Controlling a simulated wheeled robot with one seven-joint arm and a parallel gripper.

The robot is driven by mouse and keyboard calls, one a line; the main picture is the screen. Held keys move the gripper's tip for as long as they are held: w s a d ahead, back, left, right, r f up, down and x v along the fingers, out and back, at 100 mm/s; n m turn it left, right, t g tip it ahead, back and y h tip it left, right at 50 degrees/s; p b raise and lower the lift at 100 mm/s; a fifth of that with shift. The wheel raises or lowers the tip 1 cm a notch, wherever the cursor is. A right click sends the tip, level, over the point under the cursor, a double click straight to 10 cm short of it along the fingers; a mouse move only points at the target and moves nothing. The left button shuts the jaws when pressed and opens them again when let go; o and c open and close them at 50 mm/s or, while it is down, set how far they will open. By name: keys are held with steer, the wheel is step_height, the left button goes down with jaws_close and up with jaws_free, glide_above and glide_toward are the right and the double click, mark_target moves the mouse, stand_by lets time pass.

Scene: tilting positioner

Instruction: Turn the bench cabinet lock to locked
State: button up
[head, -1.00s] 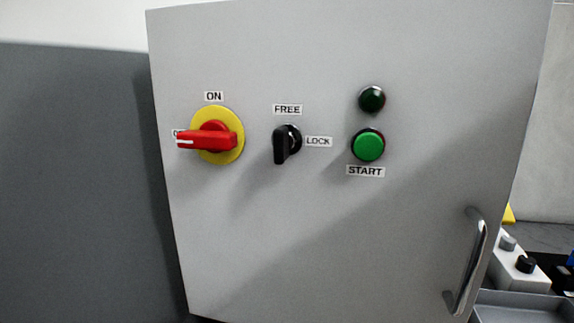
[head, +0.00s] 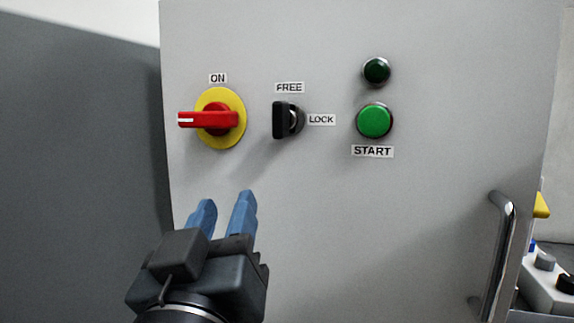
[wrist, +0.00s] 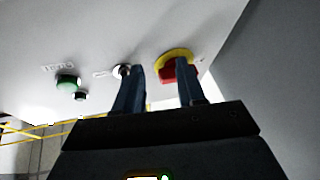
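The cabinet lock is a black selector knob (head: 283,121) on the grey cabinet door. Its label FREE (head: 289,87) is above it and LOCK (head: 321,119) is to its right. The knob's grip stands upright, in line with FREE. In the wrist view the knob (wrist: 122,71) is partly hidden behind a finger. My gripper (head: 227,199) is below and left of the knob in the head view, its blue fingers apart with nothing between them. The two fingers also show in the wrist view (wrist: 160,67), pointing toward the panel; I see no contact with the knob.
A red rotary switch (head: 210,119) on a yellow disc is left of the knob. A green START button (head: 374,120) and a dark green lamp (head: 376,70) are to its right. A metal door handle (head: 503,255) sticks out at lower right.

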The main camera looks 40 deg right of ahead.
mark_target(277, 122)
steer(key=s+d+r+m+g+h+b, duration=0.1)
steer(key=s+r+m+g+h, duration=0.35)
steer(key=r+m, duration=0.25)
steer(key=shift+t, duration=0.25)
steer(key=p+x, duration=0.2)
steer(key=x, duration=0.6)
steer(key=shift+w+a+f, duration=0.15)
steer(key=shift+w, duration=0.05)
jaws_close()
